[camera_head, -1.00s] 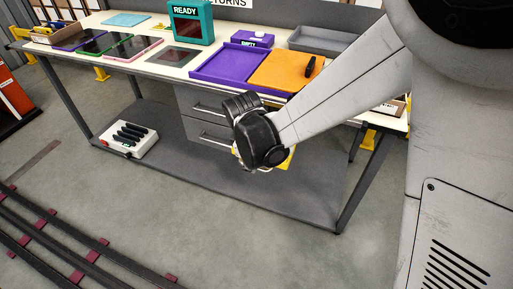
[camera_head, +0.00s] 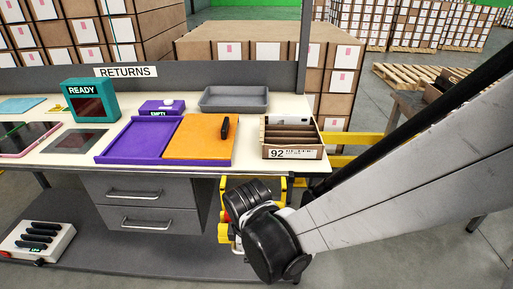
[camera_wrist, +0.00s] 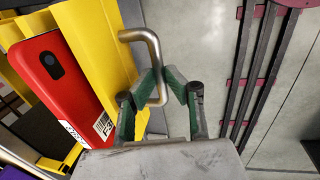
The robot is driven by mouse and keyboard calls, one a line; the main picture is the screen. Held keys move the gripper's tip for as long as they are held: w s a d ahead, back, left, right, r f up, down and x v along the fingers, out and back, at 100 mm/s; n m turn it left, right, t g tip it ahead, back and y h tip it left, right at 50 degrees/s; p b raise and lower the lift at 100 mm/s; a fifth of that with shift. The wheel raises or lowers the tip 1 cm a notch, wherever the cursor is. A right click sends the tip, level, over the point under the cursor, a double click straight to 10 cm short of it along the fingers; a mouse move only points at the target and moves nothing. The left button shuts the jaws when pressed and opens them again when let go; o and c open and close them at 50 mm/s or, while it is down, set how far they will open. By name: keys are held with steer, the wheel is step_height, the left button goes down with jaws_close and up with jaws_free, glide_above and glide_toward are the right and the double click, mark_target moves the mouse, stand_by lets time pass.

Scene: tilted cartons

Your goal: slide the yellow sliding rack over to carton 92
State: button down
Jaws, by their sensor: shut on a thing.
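The yellow sliding rack (camera_head: 224,208) hangs at the front of the bench, mostly hidden behind my wrist in the head view. In the wrist view the rack (camera_wrist: 103,38) holds a red phone-like device (camera_wrist: 62,85) with a white label. My gripper (camera_wrist: 163,86) is shut on the rack's metal handle (camera_wrist: 154,48). Carton 92 (camera_head: 291,153) is an open brown box with dividers and a white item inside. It stands on the bench's right end, above and slightly right of my wrist in the head view.
A purple tray (camera_head: 128,143) and an orange mat (camera_head: 197,138) with a black object lie left of the carton. A grey tray (camera_head: 234,99) is behind. Grey drawers (camera_head: 145,207) are under the bench, left of my wrist. Yellow bars (camera_head: 352,138) show beyond the bench's right end.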

steer(key=shift+d, duration=0.2)
steer(key=c, duration=2)
jaws_free()
steer(key=shift+d, duration=0.1)
steer(key=shift+c, duration=0.2)
step_height(320, 180, up, 12)
steer(key=s, duration=0.2)
steer(key=shift+s, duration=0.2)
steer(key=shift+f, duration=0.1)
steer(key=s+d+r+m+t+p, duration=0.1)
steer(key=d+r+m+t+p, duration=0.1)
steer(key=d+r+m+p, duration=0.3)
steer(key=s+d+r+m+t+p, duration=0.2)
steer(key=d+r+m+p, duration=0.3)
steer(key=d+r+m, duration=0.7)
steer(key=d+m+t, duration=0.1)
steer(key=d, duration=0.5)
steer(key=shift+d, duration=0.35)
